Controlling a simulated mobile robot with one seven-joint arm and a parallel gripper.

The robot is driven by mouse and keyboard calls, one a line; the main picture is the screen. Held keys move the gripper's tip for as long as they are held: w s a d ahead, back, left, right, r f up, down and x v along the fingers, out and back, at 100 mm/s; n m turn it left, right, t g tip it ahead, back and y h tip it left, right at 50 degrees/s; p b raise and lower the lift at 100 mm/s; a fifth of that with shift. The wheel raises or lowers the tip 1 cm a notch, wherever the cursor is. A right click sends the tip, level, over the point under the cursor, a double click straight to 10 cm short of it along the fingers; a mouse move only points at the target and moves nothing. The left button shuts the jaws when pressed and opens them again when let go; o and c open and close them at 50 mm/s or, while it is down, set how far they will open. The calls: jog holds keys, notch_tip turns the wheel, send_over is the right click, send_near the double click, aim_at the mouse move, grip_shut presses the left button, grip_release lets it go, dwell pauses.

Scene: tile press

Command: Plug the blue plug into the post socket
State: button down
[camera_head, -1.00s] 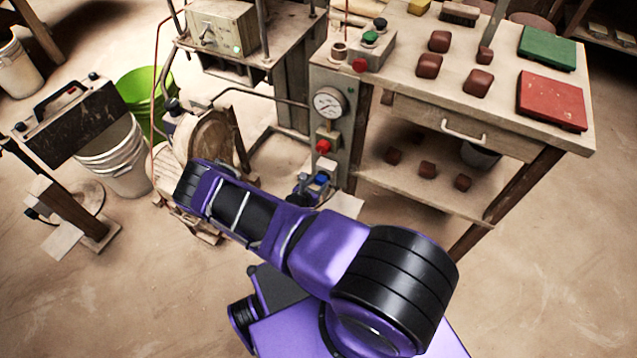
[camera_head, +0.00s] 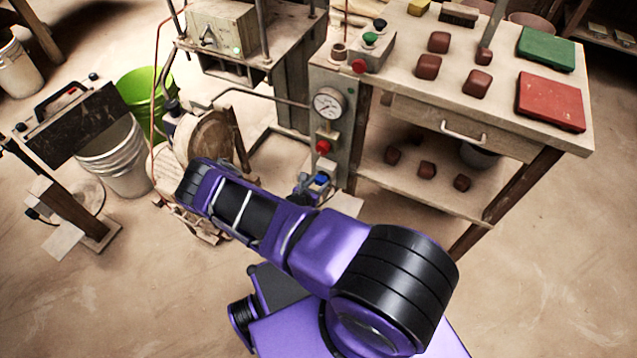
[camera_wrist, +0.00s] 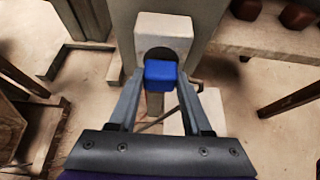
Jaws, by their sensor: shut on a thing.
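The blue plug (camera_wrist: 160,73) is between the fingers of my gripper (camera_wrist: 161,78), which is shut on it. In the wrist view a pale socket block (camera_wrist: 163,28) on the post has a dark round opening just beyond the plug. The plug overlaps the opening's lower part in this view. I cannot tell whether it touches the block or how deep it is.
The post carries a gauge (camera_head: 329,103) and a red knob (camera_head: 323,147). A workbench (camera_head: 400,85) with a lower shelf (camera_head: 430,195) stands to the right. A wheel-like machine (camera_head: 208,145) and a green bucket (camera_head: 143,88) are to the left. The floor at right is clear.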

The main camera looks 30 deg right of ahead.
jog(key=shift+w+d, duration=0.25)
jog(key=shift+d, duration=0.05)
dwell(0.4)
jog(key=shift+c, duration=1.3)
grip_release()
jog(key=shift+r, duration=0.1)
jog(key=p+v, duration=0.3)
jog(key=v, duration=1.4)
jog(key=shift+a, duration=0.15)
jog(key=shift+s, duration=0.1)
